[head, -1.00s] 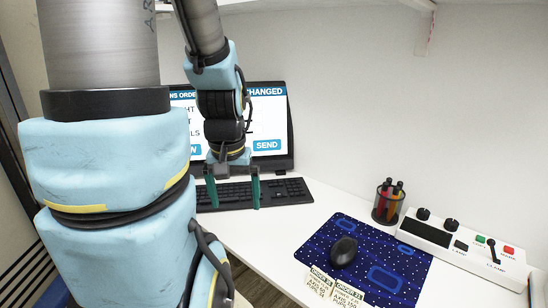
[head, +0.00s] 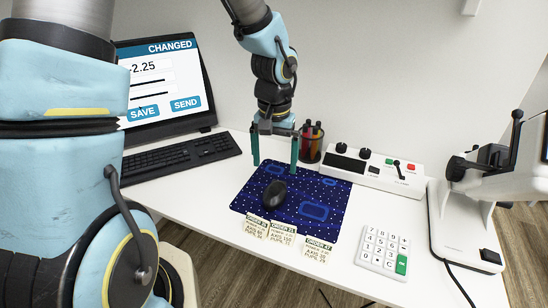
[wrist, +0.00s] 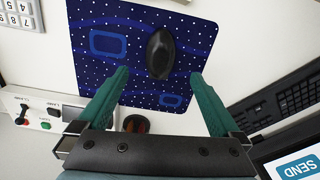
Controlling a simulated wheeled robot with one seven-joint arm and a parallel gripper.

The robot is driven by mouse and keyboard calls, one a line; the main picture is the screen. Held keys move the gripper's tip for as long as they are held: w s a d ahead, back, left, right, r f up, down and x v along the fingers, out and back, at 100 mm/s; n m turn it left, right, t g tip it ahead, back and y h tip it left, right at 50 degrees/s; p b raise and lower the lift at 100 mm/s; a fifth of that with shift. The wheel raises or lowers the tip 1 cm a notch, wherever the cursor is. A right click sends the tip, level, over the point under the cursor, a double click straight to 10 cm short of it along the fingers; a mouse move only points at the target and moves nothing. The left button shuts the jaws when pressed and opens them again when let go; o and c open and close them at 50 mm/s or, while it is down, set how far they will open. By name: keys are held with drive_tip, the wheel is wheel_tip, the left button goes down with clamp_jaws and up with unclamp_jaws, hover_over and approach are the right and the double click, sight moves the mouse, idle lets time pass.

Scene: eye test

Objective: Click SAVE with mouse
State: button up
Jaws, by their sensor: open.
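The black mouse (head: 274,193) lies on the dark blue dotted mouse pad (head: 246,203) on the white desk. In the wrist view the mouse (wrist: 160,54) shows beyond and between my fingertips. My gripper (head: 274,166) is open and empty, above the back part of the pad; its green fingers (wrist: 158,75) are apart, and neither touches the mouse. The monitor (head: 165,87) at the left shows the word CHANGED, a value ending in 2.25, a SAVE button (head: 143,112) and a SEND button (head: 186,103). My arm hides the left part of the screen. No cursor can be made out.
A keyboard (head: 182,156) lies before the monitor. A pen cup (head: 311,144) and a control box (head: 372,170) stand behind the pad. Paper order cards (head: 283,233) lie at its front edge. A keypad (head: 384,251) and a white instrument (head: 462,225) are at the right.

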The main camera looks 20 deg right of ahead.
sight(274, 191)
wheel_tip(274, 191, down, 11)
drive_tip(key=shift+r, duration=0.1)
idle(0.7)
drive_tip(key=shift+c, duration=0.4)
drive_tip(key=c, duration=1.2)
drive_tip(key=o, duration=1.3)
wheel_tip(274, 191, up, 11)
drive_tip(key=shift+f, duration=0.1)
drive_tip(key=shift+a, duration=0.1)
